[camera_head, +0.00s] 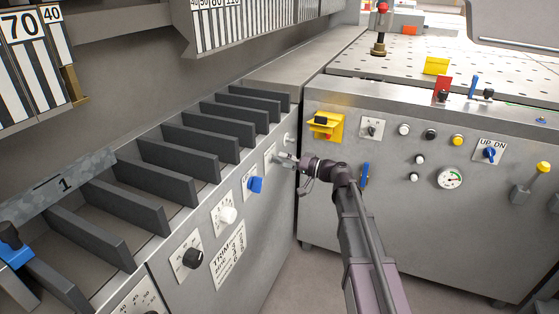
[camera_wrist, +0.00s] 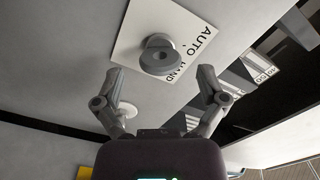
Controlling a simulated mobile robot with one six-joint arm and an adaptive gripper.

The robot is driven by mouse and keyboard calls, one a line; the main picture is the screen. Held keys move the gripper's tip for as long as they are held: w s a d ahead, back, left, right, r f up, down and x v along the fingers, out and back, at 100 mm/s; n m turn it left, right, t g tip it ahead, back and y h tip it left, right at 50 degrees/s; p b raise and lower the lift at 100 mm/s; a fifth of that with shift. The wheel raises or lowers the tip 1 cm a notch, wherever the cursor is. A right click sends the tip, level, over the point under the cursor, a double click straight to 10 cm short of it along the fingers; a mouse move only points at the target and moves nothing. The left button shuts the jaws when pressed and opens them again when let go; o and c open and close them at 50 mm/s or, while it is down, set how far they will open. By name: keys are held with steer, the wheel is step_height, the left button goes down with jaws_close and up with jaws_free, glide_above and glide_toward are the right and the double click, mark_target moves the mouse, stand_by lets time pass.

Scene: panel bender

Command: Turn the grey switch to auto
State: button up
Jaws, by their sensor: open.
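The grey switch (camera_wrist: 158,55) is a round knob on a white plate (camera_wrist: 190,22) lettered AUTO and HAND in the wrist view. Which word the knob points to is not clear. My gripper (camera_wrist: 160,70) is open, with one finger on each side of the knob and a gap to both; no contact shows. In the head view my gripper (camera_head: 284,157) is close to the white plate (camera_head: 270,156) on the slotted cabinet's front, near its right end. The switch itself is hard to make out there.
Left along the same front are a blue switch (camera_head: 255,184), a white knob (camera_head: 228,215) and a black knob (camera_head: 192,258). A second cabinet (camera_head: 400,215) stands right of my gripper, with a yellow-and-black switch (camera_head: 324,125) and a blue lever (camera_head: 365,174).

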steer(key=v, duration=1)
stand_by(0.4)
